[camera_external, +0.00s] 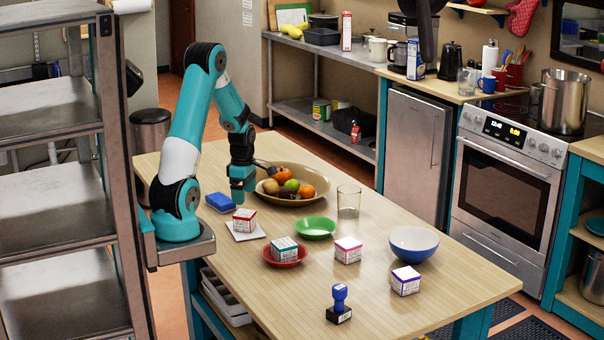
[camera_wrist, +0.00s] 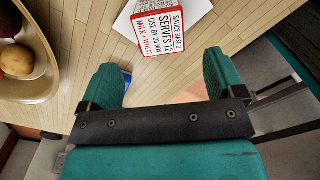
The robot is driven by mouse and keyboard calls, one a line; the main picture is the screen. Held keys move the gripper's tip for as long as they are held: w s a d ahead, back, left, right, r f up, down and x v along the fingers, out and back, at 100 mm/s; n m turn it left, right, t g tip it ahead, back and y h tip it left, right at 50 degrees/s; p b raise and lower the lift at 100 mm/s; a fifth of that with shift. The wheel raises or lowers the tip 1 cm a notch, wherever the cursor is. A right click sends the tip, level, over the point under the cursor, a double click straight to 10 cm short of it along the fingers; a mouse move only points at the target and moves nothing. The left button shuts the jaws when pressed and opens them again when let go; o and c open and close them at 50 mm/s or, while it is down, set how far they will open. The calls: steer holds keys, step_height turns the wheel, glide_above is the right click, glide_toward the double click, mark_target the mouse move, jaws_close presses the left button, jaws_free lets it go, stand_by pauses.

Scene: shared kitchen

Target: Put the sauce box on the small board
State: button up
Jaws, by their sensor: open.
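The sauce box (camera_external: 244,221), a small white carton with a red top, sits upright on a flat white square that looks like the small board (camera_external: 257,235). In the wrist view the sauce box (camera_wrist: 164,30) shows a red-and-white label reading "SAUCE BASE B", with part of the white board (camera_wrist: 124,24) beside it. My gripper (camera_external: 243,201) points down just above and behind the box. In the wrist view my gripper (camera_wrist: 160,68) has its teal fingers wide apart with nothing between them; the box lies beyond the fingertips.
A fruit bowl (camera_external: 290,198) stands behind the gripper and a blue sponge-like block (camera_external: 220,202) left of it. Nearby are a green bowl (camera_external: 315,228), a red dish (camera_external: 285,263) with a teal-topped box, other cartons (camera_external: 347,251), a glass (camera_external: 348,202) and a blue stamp (camera_external: 339,304).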

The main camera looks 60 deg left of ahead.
mark_target(245, 213)
steer(key=s+d+r+m+y, duration=0.4)
steer(key=s+r+m, duration=0.7)
steer(key=m, duration=0.9)
steer(key=v, duration=0.3)
steer(key=shift+d+r, duration=0.2)
steer(key=shift+d, duration=0.25)
